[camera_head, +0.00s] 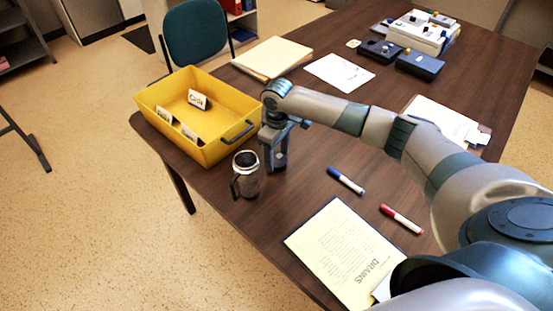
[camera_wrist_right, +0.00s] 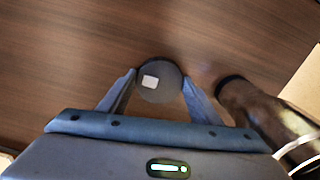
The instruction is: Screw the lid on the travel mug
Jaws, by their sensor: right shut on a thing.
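The travel mug (camera_head: 246,180) stands upright near the table's left edge, silver with dark parts and a handle on its left. In the right wrist view the mug (camera_wrist_right: 268,112) shows at the right, beside my right finger. My right gripper (camera_head: 274,164) points down just right of the mug. In the right wrist view its fingers (camera_wrist_right: 159,88) are shut on a round dark lid (camera_wrist_right: 165,92) with a pale square on top. The lid is apart from the mug. I cannot tell whether it touches the table. The head view does not show the lid clearly. My left gripper is not in view.
A yellow bin (camera_head: 225,152) with labelled cards stands close behind the mug. A blue marker (camera_head: 346,181), a red marker (camera_head: 402,219) and a clipboard sheet (camera_head: 338,250) lie to the right. Folders (camera_head: 272,58) and boxes (camera_head: 419,64) are farther back.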

